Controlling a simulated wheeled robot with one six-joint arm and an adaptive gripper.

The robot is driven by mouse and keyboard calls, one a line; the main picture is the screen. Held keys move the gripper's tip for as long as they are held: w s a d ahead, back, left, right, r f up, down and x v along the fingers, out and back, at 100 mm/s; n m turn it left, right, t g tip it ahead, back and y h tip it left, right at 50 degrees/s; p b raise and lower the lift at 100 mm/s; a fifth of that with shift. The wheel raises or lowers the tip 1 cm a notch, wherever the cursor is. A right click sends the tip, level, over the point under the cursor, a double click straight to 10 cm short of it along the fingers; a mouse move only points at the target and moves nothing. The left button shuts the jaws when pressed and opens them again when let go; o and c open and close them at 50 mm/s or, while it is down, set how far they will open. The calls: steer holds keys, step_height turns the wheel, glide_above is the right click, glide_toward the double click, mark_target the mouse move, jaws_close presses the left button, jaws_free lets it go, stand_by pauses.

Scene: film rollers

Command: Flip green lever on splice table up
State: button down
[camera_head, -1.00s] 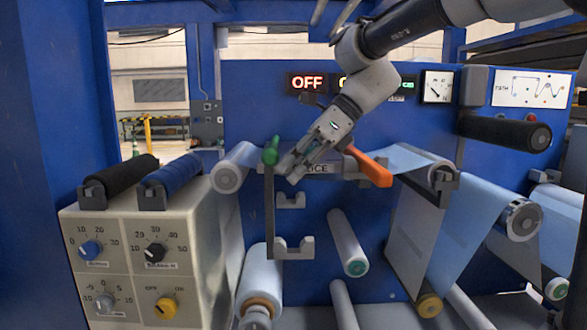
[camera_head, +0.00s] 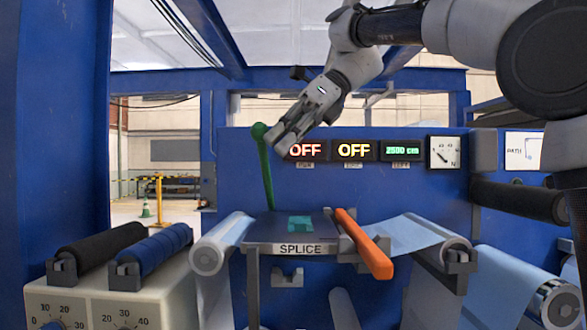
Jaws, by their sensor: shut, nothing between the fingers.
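The green lever (camera_head: 267,178) stands nearly upright at the left side of the splice table, its round knob at the top leaning slightly left. The splice table (camera_head: 262,229) is a dark plate with a SPLICE label on its front and a teal patch on top. My gripper (camera_head: 276,146) is shut and empty. It is at the height of the lever's knob, just to its right in the picture; I cannot tell whether they touch. An orange lever (camera_head: 363,245) lies low on the right side of the splice table, pointing toward me.
Blue film runs over rollers on both sides of the table. A console (camera_head: 150,300) with black and blue rollers stands at the left. Lit displays (camera_head: 354,150) reading OFF, OFF and 2500 cm are on the blue panel behind. A black roller (camera_head: 518,199) sticks out at right.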

steer(key=shift+w+r, duration=0.65)
steer(key=shift+r, duration=0.25)
steer(key=shift+w+r, duration=0.6)
steer(key=shift+r, duration=0.25)
steer(key=shift+d+r, duration=0.1)
steer(key=v, duration=0.7)
steer(key=shift+d+f, duration=0.25)
steer(key=shift+f, duration=0.05)
